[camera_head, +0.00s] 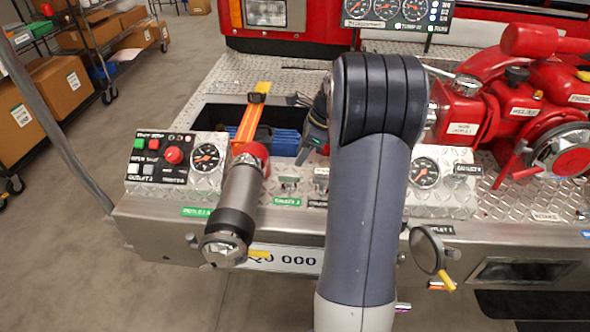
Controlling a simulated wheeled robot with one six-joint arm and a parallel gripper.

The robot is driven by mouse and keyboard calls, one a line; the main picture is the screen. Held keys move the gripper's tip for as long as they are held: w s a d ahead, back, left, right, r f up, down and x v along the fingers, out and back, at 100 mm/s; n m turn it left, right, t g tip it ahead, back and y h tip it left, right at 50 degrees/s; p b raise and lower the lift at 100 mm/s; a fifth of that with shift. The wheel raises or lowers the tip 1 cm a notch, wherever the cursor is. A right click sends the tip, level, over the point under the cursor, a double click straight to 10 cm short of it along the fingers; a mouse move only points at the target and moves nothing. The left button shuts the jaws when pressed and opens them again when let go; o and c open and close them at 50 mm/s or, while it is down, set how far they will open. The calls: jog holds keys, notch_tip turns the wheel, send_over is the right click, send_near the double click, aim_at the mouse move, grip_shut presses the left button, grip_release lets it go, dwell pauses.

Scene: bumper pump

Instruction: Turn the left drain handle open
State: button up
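Another yellow handle (447,280) hangs below the round cap of the right outlet. My gripper (303,157) is above the bumper, over the blue contents of the recessed tray, well above and behind the left yellow handle and not touching it. My arm partly hides the gripper, and its fingers are too small to tell open from shut.
The left outlet pipe (238,200) projects forward from the bumper. A control panel with a gauge (206,157) is left of it, and a second gauge (424,172) is right of my arm. A red pump (520,105) fills the right. Floor is free at front left.

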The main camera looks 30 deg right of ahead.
aim_at(290, 175)
jog(key=x, duration=0.8)
jog(key=shift+d+f+b, duration=0.1)
jog(key=shift+b, duration=0.25)
grip_shut()
